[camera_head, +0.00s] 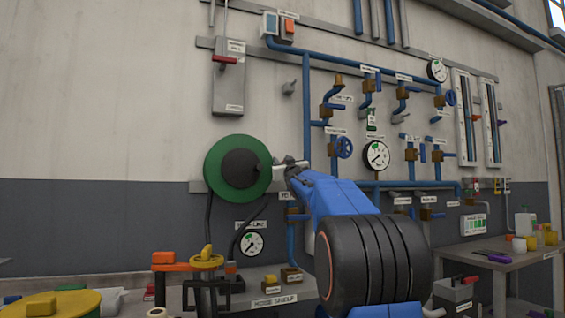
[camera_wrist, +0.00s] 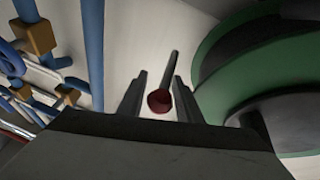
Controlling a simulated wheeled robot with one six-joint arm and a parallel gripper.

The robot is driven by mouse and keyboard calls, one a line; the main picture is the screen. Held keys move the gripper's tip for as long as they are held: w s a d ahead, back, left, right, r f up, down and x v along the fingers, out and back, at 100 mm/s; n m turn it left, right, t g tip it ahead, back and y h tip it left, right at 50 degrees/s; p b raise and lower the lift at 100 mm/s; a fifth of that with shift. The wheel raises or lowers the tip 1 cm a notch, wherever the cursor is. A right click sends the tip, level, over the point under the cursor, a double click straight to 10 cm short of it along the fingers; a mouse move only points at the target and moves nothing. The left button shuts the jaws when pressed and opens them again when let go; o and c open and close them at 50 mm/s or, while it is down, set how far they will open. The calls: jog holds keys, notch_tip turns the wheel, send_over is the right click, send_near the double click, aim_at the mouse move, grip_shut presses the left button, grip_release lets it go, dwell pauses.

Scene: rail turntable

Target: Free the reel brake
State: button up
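A green reel (camera_head: 212,170) with a dark hub is mounted on the wall in the head view. It fills the right side of the wrist view (camera_wrist: 210,65). My gripper (camera_wrist: 160,76) is beside the reel, and my blue arm partly hides it in the head view. Its two fingers are apart. A dark lever with a red end (camera_wrist: 160,101) shows between the fingers in the wrist view, with narrow gaps on both sides. It looks like the reel's brake lever, but no label on it is readable. Whether the lever is set or free cannot be told.
Blue pipes with brass valves (camera_wrist: 36,37) run along the left of the wrist view. A grey switch box with a red handle (camera_head: 228,88) is on the wall above the reel. A bench with yellow and orange parts (camera_head: 207,262) stands below. A table (camera_head: 510,255) stands right.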

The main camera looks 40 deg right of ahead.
grip_shut()
jog(key=shift+f, duration=0.1)
dwell(0.3)
jog(key=shift+f+m+t+h, duration=0.3)
jog(key=shift+f+t+h, duration=0.4)
jog(key=shift+f+t, duration=0.45)
jog(key=f, duration=0.2)
jog(key=shift+w+d+f, duration=0.1)
jog(key=shift+w+f, duration=0.2)
jog(key=shift+f, duration=0.1)
jog(key=shift+w+d+f, duration=0.1)
dwell(0.7)
dwell(0.6)
